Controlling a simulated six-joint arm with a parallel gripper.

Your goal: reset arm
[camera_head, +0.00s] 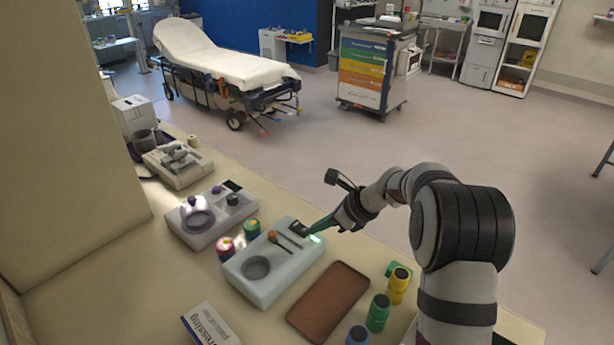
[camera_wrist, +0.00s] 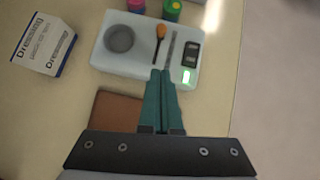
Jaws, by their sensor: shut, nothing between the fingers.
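My gripper (camera_head: 321,225) is above the right end of a pale tray-like device (camera_head: 258,287) on the counter. In the wrist view its teal fingers (camera_wrist: 162,75) are together, with nothing between them. The device (camera_wrist: 127,69) has a round grey well, an orange-tipped stick (camera_wrist: 159,40), a thin grey rod, a dark switch block and a lit green light (camera_wrist: 187,78). In the wrist view the fingertips overlap the device's near edge; I cannot tell whether they touch it.
A brown tray (camera_head: 328,300) lies beside the device, with green (camera_head: 378,312), yellow and blue containers to its right. A Dressing box (camera_head: 210,326) is at the front. Pink and green containers and another device (camera_head: 205,232) stand behind. A stretcher (camera_head: 220,65) and drawer cart (camera_head: 366,75) are on the floor.

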